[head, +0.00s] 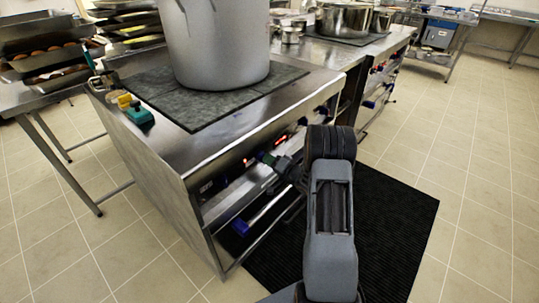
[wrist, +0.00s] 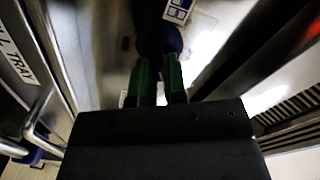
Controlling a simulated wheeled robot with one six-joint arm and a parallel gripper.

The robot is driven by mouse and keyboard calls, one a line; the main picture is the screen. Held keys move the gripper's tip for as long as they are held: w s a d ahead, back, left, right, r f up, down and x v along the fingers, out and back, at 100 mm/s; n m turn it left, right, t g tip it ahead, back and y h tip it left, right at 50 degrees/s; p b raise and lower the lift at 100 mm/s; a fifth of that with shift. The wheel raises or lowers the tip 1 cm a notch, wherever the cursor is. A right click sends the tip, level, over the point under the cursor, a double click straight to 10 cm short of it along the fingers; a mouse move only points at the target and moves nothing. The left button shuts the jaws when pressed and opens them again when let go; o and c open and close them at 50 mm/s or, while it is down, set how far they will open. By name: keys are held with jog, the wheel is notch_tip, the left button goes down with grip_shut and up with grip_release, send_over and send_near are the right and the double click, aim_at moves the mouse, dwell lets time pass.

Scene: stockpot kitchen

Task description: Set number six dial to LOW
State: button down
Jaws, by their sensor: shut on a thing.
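In the wrist view a round dark blue dial (wrist: 160,38) sits on the shiny front panel. My gripper (wrist: 159,72) has its two green fingers shut on this dial. In the head view my gripper (head: 268,159) is against the stove's front panel, partly hidden by my arm, and the dial itself cannot be made out.
A large grey stockpot (head: 222,50) stands on the dark cooktop (head: 150,92). A front rail with blue ends (head: 240,227) runs below the panel. The wrist view shows a lettered tray front (wrist: 18,52) and a metal handle at left. A black ribbed mat (head: 400,215) covers the floor beside the stove.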

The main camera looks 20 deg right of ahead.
jog(key=shift+f+m+p, duration=0.15)
jog(key=shift+m+p, duration=2.7)
jog(key=shift+m, duration=1.95)
jog(key=c, duration=1.2)
grip_release()
jog(key=shift+o, duration=0.2)
jog(key=v, duration=1.4)
jog(key=shift+p, duration=0.35)
jog(key=shift+w, duration=0.1)
